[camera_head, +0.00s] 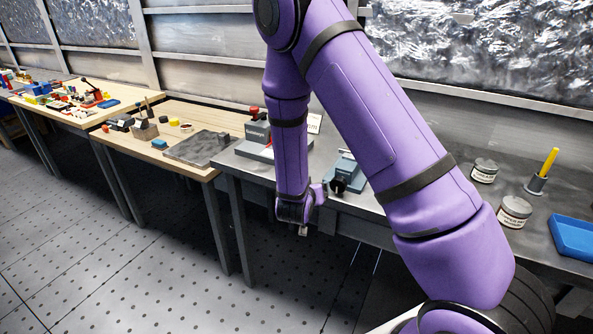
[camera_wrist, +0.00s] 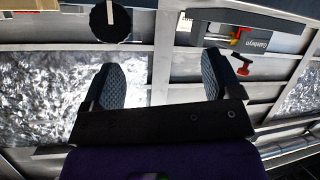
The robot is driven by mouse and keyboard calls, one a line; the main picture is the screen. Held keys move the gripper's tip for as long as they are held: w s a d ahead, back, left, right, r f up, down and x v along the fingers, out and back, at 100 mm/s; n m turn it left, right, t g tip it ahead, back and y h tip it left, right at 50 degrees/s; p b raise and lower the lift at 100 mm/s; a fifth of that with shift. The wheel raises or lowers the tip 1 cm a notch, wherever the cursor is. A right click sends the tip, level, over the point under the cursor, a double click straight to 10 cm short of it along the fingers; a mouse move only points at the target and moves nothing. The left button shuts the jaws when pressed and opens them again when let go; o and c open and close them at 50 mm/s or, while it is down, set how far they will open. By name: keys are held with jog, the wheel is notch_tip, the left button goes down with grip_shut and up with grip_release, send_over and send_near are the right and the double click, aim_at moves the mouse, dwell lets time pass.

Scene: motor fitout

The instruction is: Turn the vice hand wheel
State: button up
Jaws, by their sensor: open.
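The vice (camera_head: 347,170) is a blue-grey block on the grey metal bench, partly hidden behind my arm. Its black hand wheel (camera_head: 338,187) faces the front edge of the bench. In the wrist view the hand wheel (camera_wrist: 110,20) is a round black knob with a white mark, at the top left, beyond the fingers. My gripper (camera_head: 303,230) hangs in front of the bench edge, left of and lower than the wheel, apart from it. In the wrist view my gripper (camera_wrist: 160,64) has its two dark fingers wide apart with nothing between them.
A grey device with a red knob (camera_head: 256,132) stands on the bench left of my arm; it also shows in the wrist view (camera_wrist: 252,42). Jars (camera_head: 515,211), a cup with a yellow stick (camera_head: 537,182) and a blue tray (camera_head: 575,238) are at right. Open floor lies in front.

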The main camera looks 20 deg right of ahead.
jog(key=s+a+r+n+g+y, duration=0.3)
jog(key=s+a+r+n+y, duration=0.1)
jog(key=r+n, duration=0.3)
jog(key=s+a+r+n+g+y, duration=0.2)
jog(key=s+a+r+n+y, duration=0.3)
jog(key=r, duration=0.3)
jog(key=shift+s+n+g+y, duration=0.4)
jog(key=shift+n+y, duration=0.1)
jog(key=shift+n, duration=0.4)
